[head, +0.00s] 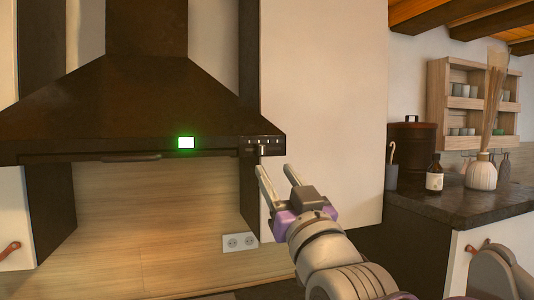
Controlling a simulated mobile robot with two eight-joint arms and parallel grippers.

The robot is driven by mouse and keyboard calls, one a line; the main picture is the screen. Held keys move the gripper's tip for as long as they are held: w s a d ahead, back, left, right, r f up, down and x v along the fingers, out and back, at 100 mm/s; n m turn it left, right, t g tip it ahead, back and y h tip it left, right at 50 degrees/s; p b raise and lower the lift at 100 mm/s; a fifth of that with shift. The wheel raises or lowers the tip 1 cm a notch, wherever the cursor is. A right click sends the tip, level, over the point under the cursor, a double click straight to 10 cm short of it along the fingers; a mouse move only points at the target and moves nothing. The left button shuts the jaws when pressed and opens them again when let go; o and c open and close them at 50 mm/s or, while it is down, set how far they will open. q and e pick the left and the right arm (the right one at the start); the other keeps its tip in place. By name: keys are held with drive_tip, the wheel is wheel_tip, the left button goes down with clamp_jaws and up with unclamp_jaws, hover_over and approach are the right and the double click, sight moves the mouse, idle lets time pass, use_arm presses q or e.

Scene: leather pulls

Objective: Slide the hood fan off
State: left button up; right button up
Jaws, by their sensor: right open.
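The dark range hood (110,115) fills the upper left of the head view. My right gripper (275,168) is just below this panel. Its two fingers are apart, nothing shows between them, and the left fingertip is close under the knob. I cannot tell whether it touches. My left gripper is not in view.
A tall pale cabinet (330,90) stands right behind my right gripper. A wall socket (240,241) is below the hood. On the dark counter (450,204) at right are a brown bottle (434,175), a vase (481,177) and a dark canister (413,148).

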sight(262, 151)
drive_tip(key=p+x, duration=0.1)
drive_tip(key=x, duration=0.7)
drive_tip(key=shift+w+f, duration=0.15)
clamp_jaws()
idle(1.1)
